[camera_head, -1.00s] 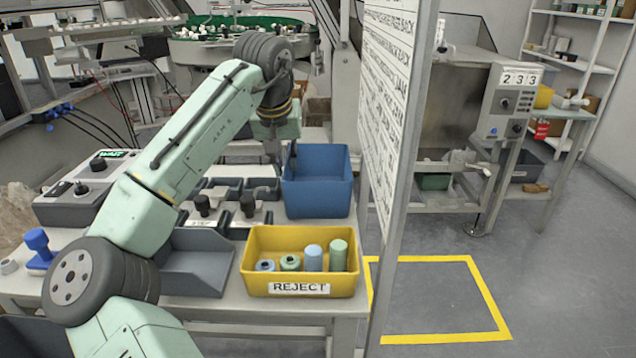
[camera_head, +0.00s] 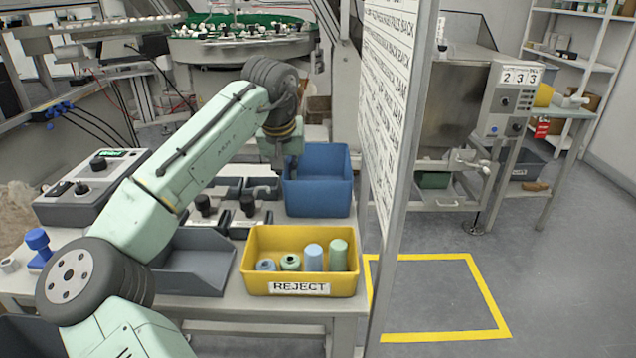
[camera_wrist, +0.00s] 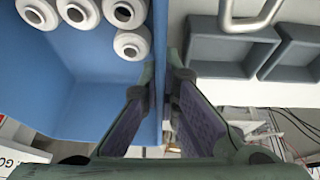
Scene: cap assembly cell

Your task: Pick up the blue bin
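The blue bin (camera_head: 318,200) stands upright on the table behind the yellow bin. In the wrist view the blue bin (camera_wrist: 75,105) fills the left side, with several white ring-topped pieces inside. My gripper (camera_head: 279,168) is at the blue bin's left wall in the head view, where its fingertips are mostly hidden. In the wrist view my gripper (camera_wrist: 163,90) is open, with one finger inside the bin and the other outside. The bin's wall runs between them; a gap appears beside the right finger, and I cannot tell whether the left one touches.
A yellow REJECT bin (camera_head: 300,284) with several spools stands in front of the blue bin. Grey trays (camera_head: 195,280) and dark fixtures (camera_head: 248,205) lie to the left. A sign panel (camera_head: 385,110) on a post stands close on the right.

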